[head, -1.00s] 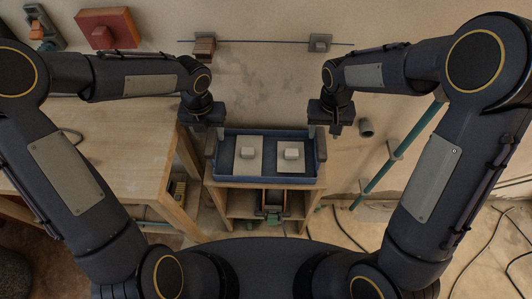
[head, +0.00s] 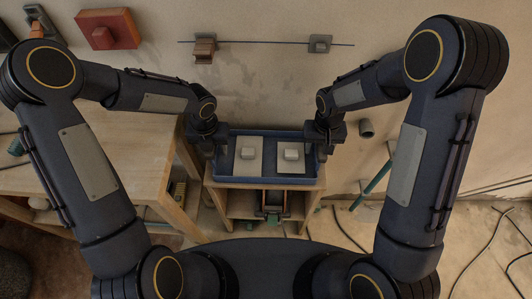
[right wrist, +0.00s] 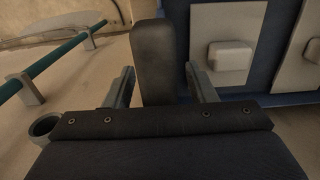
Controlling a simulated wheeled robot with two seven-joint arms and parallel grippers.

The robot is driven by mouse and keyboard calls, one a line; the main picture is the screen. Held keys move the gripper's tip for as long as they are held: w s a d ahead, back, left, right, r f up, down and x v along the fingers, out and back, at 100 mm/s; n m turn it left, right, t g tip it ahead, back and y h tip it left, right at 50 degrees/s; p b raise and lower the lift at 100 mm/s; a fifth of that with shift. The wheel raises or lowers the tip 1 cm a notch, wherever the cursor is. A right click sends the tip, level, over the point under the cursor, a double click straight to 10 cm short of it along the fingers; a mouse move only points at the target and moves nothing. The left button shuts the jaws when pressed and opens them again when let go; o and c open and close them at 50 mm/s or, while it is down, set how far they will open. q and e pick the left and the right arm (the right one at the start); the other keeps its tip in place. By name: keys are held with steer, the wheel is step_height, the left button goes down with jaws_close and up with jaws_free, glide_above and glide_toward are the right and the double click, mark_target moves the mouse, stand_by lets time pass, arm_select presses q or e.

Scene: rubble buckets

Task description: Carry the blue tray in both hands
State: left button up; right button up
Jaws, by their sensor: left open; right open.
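The blue tray (head: 265,181) sits level on a small wooden stand (head: 237,201). Two pale panels, each with a light block, lie in it. My left gripper (head: 211,153) is open at the tray's left end, and its arm hides most of the handle there. My right gripper (head: 322,153) is open at the tray's right end. In the right wrist view, the dark upright handle (right wrist: 153,62) stands between the two spread fingers of this gripper (right wrist: 163,88), with a gap on each side. The tray's blue side also shows there (right wrist: 262,65).
A wooden workbench (head: 150,178) stands close on the left of the stand. A green pipe (head: 378,178) runs along the wall at right, and a short grey tube (head: 366,128) is near it. Cables (head: 480,240) lie on the floor at right. A thin rail (head: 265,42) is on the back wall.

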arm_select(q)
steer(key=shift+c, duration=0.4)
arm_select(e)
steer(key=shift+c, duration=0.4)
arm_select(q)
jaws_close()
arm_select(e)
jaws_close()
